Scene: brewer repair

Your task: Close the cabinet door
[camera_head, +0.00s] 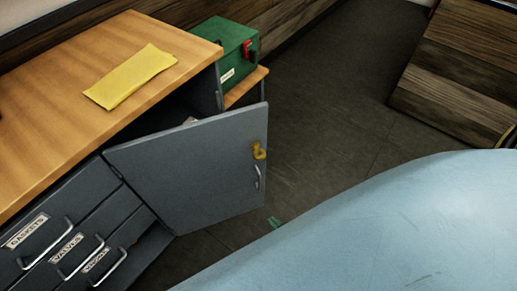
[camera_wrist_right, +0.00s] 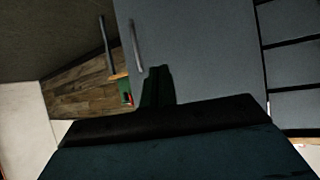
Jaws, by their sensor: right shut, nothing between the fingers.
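The grey cabinet door (camera_head: 195,170) stands open, swung out from the cabinet under the wooden worktop. It has a metal handle (camera_head: 257,177) and a yellow lock-like piece (camera_head: 259,151) near its free edge. In the right wrist view the door (camera_wrist_right: 205,50) fills the middle, with its handle (camera_wrist_right: 137,45) at upper left. My right gripper (camera_wrist_right: 157,88) is shut and empty in front of the door; any contact cannot be told. In the head view only a small green tip of it (camera_head: 274,222) shows past my pale blue arm. My left gripper is not in view.
A yellow cloth (camera_head: 132,77) lies on the worktop (camera_head: 50,125). A green toolbox (camera_head: 230,50) stands on a low wooden surface behind the cabinet. Labelled drawers (camera_head: 70,235) are left of the door. Dark floor (camera_head: 330,110) lies clear to its right, with a wooden unit (camera_head: 455,70) beyond.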

